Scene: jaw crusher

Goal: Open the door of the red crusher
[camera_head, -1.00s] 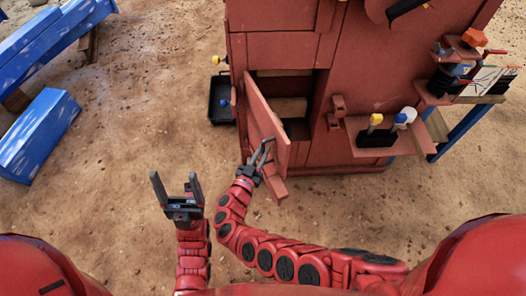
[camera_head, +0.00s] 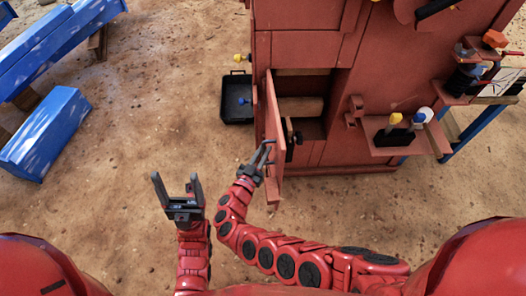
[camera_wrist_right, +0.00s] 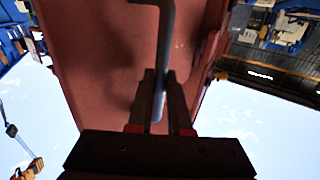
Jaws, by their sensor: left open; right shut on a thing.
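The red crusher (camera_head: 385,75) stands at the upper right in the head view. Its red door (camera_head: 274,135) is swung outward, and part of the dark opening (camera_head: 305,115) behind it shows. My right gripper (camera_head: 262,165) is shut on the door's grey handle (camera_head: 268,150). In the right wrist view, the handle (camera_wrist_right: 164,40) runs down between the fingers of my right gripper (camera_wrist_right: 160,105), and the door (camera_wrist_right: 100,60) fills the background. My left gripper (camera_head: 178,187) is open and empty, pointing up over bare ground to the left of the door.
A black tray (camera_head: 237,112) with yellow and blue knobs near it lies left of the crusher. A side shelf (camera_head: 415,140) holds small tools. Blue beams (camera_head: 45,130) lie at the left. The dirt ground (camera_head: 150,110) between is clear.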

